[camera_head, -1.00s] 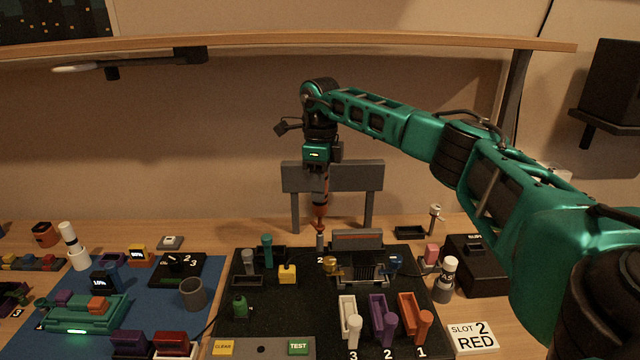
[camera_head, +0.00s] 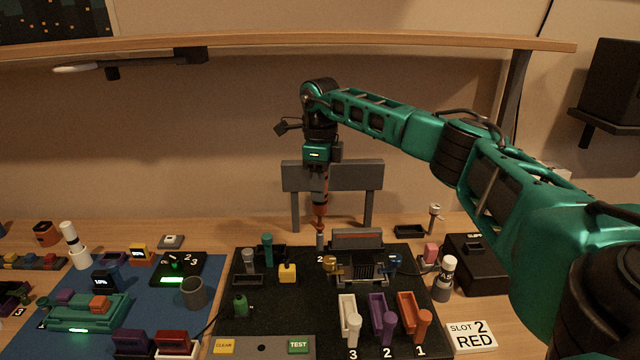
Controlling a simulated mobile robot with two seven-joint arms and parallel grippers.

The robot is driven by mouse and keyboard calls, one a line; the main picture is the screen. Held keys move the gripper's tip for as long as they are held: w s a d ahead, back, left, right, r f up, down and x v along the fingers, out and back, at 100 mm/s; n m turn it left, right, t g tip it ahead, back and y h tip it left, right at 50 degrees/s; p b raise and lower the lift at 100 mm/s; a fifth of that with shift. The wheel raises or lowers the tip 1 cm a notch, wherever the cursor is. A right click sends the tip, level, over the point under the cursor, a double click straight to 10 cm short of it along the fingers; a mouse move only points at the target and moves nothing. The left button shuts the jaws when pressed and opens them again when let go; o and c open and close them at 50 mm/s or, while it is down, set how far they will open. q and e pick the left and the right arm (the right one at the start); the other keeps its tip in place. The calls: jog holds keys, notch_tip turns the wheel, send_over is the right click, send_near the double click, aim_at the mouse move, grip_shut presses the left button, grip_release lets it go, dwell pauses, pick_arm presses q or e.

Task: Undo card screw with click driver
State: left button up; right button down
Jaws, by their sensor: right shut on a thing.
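My right gripper (camera_head: 319,176) hangs down at the back middle of the black work mat, in front of a grey stand. It is shut on an orange-and-black driver (camera_head: 319,208), held upright. The driver's lower end is at or just above a small grey post (camera_head: 320,241), beside a "2" mark; I cannot tell whether they touch. A metal-framed card holder (camera_head: 362,275) with a gold knob and a blue knob sits just right and nearer. The card screw itself is too small to make out. My left gripper is not in view.
A dial box (camera_head: 178,268) with a lit green strip stands on the blue mat at left. White, purple and orange trays (camera_head: 408,300) stand at the mat's front right. A "SLOT 2 RED" sign (camera_head: 472,337) lies farther right. A shelf (camera_head: 250,42) runs above.

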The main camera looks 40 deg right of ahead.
jog(key=shift+r, duration=2.95)
